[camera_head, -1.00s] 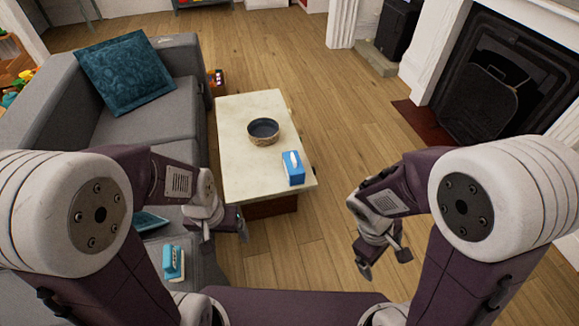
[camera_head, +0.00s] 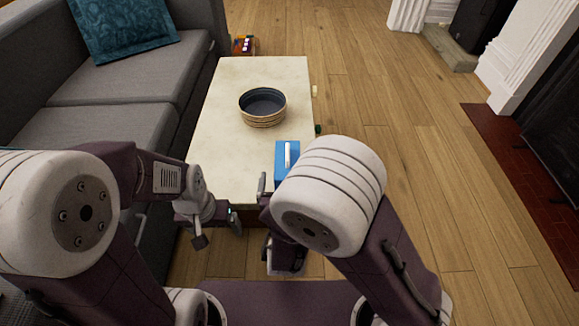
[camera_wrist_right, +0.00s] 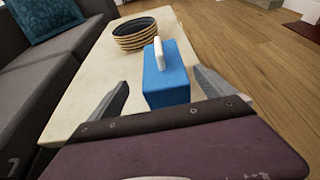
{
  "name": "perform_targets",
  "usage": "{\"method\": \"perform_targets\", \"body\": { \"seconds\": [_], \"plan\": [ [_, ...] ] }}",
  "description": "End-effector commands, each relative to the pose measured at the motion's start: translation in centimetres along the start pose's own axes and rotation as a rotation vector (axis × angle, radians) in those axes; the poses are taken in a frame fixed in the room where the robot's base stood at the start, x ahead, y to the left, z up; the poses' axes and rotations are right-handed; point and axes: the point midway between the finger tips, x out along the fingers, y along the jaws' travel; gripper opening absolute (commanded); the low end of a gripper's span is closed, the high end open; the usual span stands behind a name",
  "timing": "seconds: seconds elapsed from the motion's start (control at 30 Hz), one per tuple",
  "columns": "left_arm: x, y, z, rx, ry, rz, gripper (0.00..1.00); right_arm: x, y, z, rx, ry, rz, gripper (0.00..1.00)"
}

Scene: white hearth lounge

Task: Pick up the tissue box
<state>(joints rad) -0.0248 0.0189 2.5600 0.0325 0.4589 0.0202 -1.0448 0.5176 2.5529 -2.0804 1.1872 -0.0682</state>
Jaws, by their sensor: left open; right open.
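The blue tissue box (camera_head: 283,160), with a white tissue sticking up, stands on the near right part of the pale coffee table (camera_head: 225,110). My right arm partly covers it in the head view. In the right wrist view the tissue box (camera_wrist_right: 168,88) is in front of my right gripper (camera_wrist_right: 161,78), whose two open fingers show to either side of it. I cannot tell whether they touch it. My left gripper (camera_head: 217,236) is open and empty by the table's near left corner.
A round, banded bowl (camera_head: 263,108) stands on the table beyond the box. A grey sofa (camera_head: 100,110) with a teal cushion (camera_head: 122,25) runs along the left. Wooden floor (camera_head: 400,140) is clear to the right, up to the fireplace.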

Motion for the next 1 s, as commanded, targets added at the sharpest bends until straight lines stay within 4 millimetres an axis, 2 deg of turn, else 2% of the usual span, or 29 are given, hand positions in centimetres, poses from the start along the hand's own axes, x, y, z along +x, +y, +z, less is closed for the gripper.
{"method": "perform_targets", "body": {
  "seconds": [0.2, 0.43, 0.6, 0.7, 0.97, 1.0],
  "plan": [
    [1.8, 0.0, 0.2, 0.0, 0.0, 0.0, 0.85, 3.1, -0.3, -0.2, 0.007, 0.0, -0.008, 0.94],
    [2.3, -0.1, 0.2, 0.0, 0.0, 0.0, 0.85, 4.3, -0.3, -0.1, 0.006, 0.001, -0.008, 0.94],
    [4.8, -0.1, 0.5, 0.0, 0.0, 0.0, 0.85, 7.6, -0.8, -0.5, 0.008, 0.0, -0.01, 0.94],
    [5.1, -0.1, 0.5, 0.0, 0.0, 0.0, 0.85, 8.8, -0.7, -0.2, 0.006, 0.001, -0.008, 0.94],
    [4.9, -0.1, 0.5, 0.0, 0.0, 0.0, 0.85, 9.0, -0.7, 0.1, 0.004, 0.002, -0.006, 0.94],
    [4.9, -0.1, 0.5, 0.0, 0.0, 0.0, 0.85, 9.0, -0.7, 0.1, 0.004, 0.002, -0.006, 0.82]
  ]
}}
